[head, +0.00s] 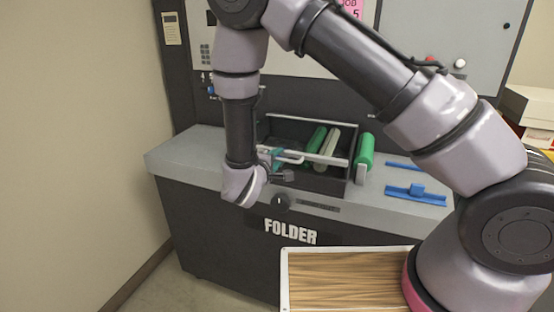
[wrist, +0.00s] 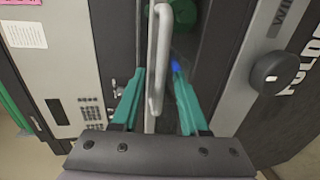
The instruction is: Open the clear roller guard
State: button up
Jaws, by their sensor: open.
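The clear roller guard (head: 335,159) is a see-through box-like cover with pale rails over the rollers of the folder machine. It looks closed in the head view. Its pale bar handle (head: 292,158) is on the front side, and it also shows in the wrist view (wrist: 163,35). My gripper (head: 280,167) is at the left part of the guard's front, by the handle. In the wrist view, my gripper's teal fingers (wrist: 158,72) are open, one on each side of the handle bar. I cannot tell whether either finger touches it.
Green rollers (head: 316,140) and a pale roller (head: 329,142) lie under the guard. Another green roller (head: 365,150) stands to its right. A dark knob (head: 281,201) is on the machine's front, and blue parts (head: 417,194) are on the right deck. A wood-topped surface (head: 345,280) is in front.

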grip_shut()
dwell(1.5)
